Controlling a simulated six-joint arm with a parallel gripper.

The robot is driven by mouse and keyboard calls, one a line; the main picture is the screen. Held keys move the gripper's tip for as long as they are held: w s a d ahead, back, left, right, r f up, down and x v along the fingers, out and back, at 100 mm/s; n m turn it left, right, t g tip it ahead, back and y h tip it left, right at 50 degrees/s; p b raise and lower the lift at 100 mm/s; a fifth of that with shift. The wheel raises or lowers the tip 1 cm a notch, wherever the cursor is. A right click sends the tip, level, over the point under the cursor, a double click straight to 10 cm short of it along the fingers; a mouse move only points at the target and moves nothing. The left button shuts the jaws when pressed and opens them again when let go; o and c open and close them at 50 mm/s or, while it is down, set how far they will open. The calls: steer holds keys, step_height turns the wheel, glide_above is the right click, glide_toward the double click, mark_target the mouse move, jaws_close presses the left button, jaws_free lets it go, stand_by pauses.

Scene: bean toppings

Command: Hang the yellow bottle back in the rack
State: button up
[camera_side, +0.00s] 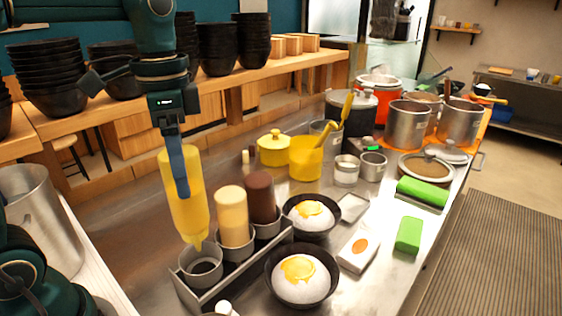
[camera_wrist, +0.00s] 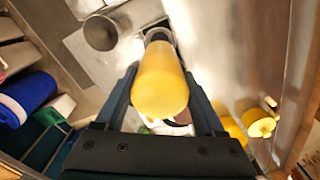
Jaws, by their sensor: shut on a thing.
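My gripper (camera_side: 181,165) is shut on the yellow bottle (camera_side: 188,205), which hangs nozzle down just above the empty front-left ring of the rack (camera_side: 190,292). The nozzle tip is close over that ring (camera_side: 203,262), with its dark inside showing. A cream bottle (camera_side: 233,215) and a brown bottle (camera_side: 261,197) stand in the rack's other two holders. In the wrist view the yellow bottle (camera_wrist: 160,85) sits between both fingers and hides most of the rack beneath.
Two black bowls with rice and egg (camera_side: 301,280) (camera_side: 311,214) stand right of the rack. A yellow pot (camera_side: 273,148) and yellow container (camera_side: 306,160) are behind. A steel pot (camera_side: 40,220) stands at left.

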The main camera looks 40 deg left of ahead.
mark_target(193, 226)
steer(key=shift+f, duration=0.45)
stand_by(0.4)
steer(key=shift+f, duration=1.75)
steer(key=shift+f, duration=2.1)
steer(key=shift+f, duration=1.4)
steer(key=o, duration=0.8)
